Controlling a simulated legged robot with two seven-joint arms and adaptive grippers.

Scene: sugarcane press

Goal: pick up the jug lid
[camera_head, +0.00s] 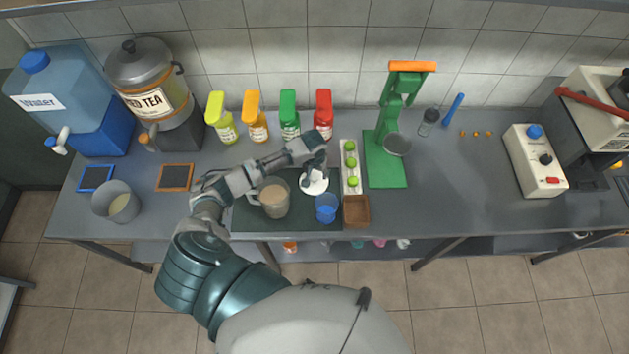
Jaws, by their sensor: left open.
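The jug lid (314,187) is a white round disc lying on the dark mat (240,217) in the middle of the counter. My left gripper (314,172) is open directly above the lid, its fingers pointing down and covering part of it. I cannot tell whether the fingers touch the lid. The jug (274,200), clear with a brownish drink inside, stands uncovered on the mat to the left of the lid. My right gripper is not in view.
A blue cup (326,208) stands just below the lid. A white tray with green limes (351,182) and a brown box (356,212) are close on the right. The green press (387,165) is further right. Several coloured bottles (289,117) line the back.

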